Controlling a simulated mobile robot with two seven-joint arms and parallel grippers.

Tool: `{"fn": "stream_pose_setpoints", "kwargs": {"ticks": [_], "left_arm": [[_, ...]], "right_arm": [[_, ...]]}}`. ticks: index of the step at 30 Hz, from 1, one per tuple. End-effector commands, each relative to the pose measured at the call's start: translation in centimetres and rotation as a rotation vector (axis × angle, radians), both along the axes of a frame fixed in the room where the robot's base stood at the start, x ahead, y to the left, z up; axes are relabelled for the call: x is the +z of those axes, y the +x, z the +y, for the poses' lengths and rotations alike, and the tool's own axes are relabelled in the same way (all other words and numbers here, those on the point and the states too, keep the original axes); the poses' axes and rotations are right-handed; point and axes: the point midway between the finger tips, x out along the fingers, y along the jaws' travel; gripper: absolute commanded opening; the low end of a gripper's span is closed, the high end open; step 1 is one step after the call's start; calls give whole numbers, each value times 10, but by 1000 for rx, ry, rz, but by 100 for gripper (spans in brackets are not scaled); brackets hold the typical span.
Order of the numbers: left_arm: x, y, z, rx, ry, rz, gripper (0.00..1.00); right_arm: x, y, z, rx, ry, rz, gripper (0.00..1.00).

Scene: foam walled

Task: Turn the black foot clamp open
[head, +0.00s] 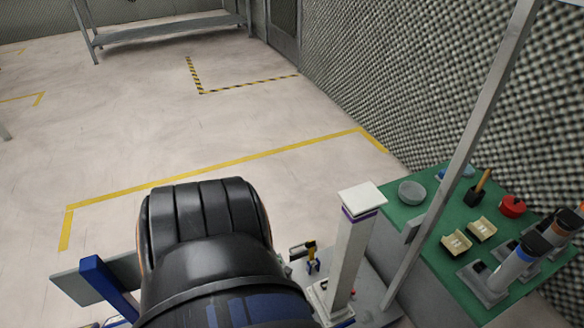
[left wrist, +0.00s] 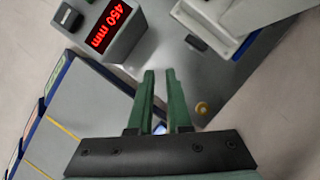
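A small black block (left wrist: 197,43), which may be the black foot clamp, sits on the grey plate (left wrist: 185,75) beside the white foot of the post (left wrist: 240,25) in the left wrist view. I cannot tell whether it is turned open. In the head view the pale post (head: 350,240) stands upright on its base; no clamp can be made out for sure there. My left gripper (left wrist: 160,73) shows green fingers a little apart with nothing between them. Its tips point toward the plate, apart from the black block in the picture. My right gripper is not in view.
A box with a red "450 mm" display (left wrist: 107,28) stands left of the fingers. A brass-coloured knob (left wrist: 201,107) is on the plate. My black arm covers the head view's lower middle.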

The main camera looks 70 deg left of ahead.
Motion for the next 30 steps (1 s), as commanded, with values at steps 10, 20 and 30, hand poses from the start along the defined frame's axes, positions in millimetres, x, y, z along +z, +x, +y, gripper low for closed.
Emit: {"fn": "stream_pose_setpoints", "kwargs": {"ticks": [10, 20, 30], "left_arm": [[5, 94, -42, 734, 0, -44, 48], [7, 106, -64, 944, -3, 6, 48], [-42, 103, -45, 941, -4, 4, 48]], "right_arm": [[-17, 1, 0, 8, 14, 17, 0], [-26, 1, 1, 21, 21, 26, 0], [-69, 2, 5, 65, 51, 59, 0]]}}
